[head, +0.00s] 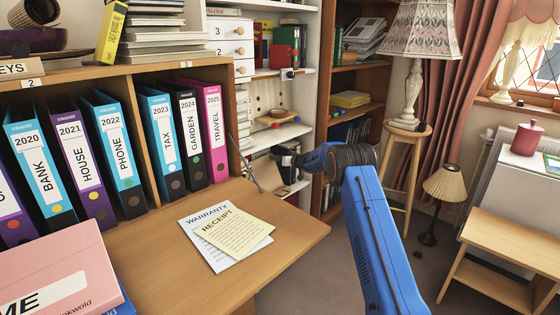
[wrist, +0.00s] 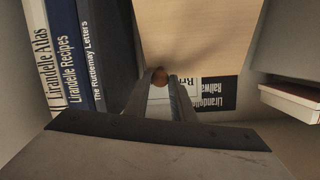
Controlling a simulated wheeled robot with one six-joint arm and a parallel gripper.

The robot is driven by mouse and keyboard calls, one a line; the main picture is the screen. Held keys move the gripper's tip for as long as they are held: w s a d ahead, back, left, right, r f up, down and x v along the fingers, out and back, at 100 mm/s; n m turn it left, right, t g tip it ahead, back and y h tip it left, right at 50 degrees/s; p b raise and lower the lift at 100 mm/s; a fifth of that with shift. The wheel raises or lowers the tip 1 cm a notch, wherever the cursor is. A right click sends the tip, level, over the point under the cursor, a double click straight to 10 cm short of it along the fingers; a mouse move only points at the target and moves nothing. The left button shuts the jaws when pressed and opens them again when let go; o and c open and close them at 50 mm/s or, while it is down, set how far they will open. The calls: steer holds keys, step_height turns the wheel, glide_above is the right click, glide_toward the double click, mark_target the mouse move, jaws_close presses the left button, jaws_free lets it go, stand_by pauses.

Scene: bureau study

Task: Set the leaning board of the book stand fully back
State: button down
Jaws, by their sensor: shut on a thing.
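The leaning board of the book stand is a pale wooden panel (wrist: 200,35) filling the upper middle of the wrist view. A small round brown knob (wrist: 159,75) sits at its lower edge. My gripper (wrist: 162,84) is shut on this knob, one finger at each side. In the head view my gripper (head: 284,159) is at the white shelves, beside a pale slanted panel (head: 267,174) that looks like the board. The arm and gripper partly hide the stand there. The board's exact tilt cannot be told.
Upright books (wrist: 70,55) stand left of the board in the wrist view, and a book with a red cover (wrist: 292,102) lies at the right. The wooden desk (head: 285,235) with papers (head: 232,232) and binders is left of my arm. A stool (head: 407,132) stands right.

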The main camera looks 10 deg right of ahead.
steer(key=shift+w+a+f, duration=0.15)
steer(key=shift+w+a, duration=0.1)
steer(key=shift+a, duration=0.05)
steer(key=c, duration=1.5)
jaws_free()
steer(key=shift+w, duration=0.1)
steer(key=v, duration=1.1)
steer(key=r+v, duration=0.1)
steer(key=v, duration=0.5)
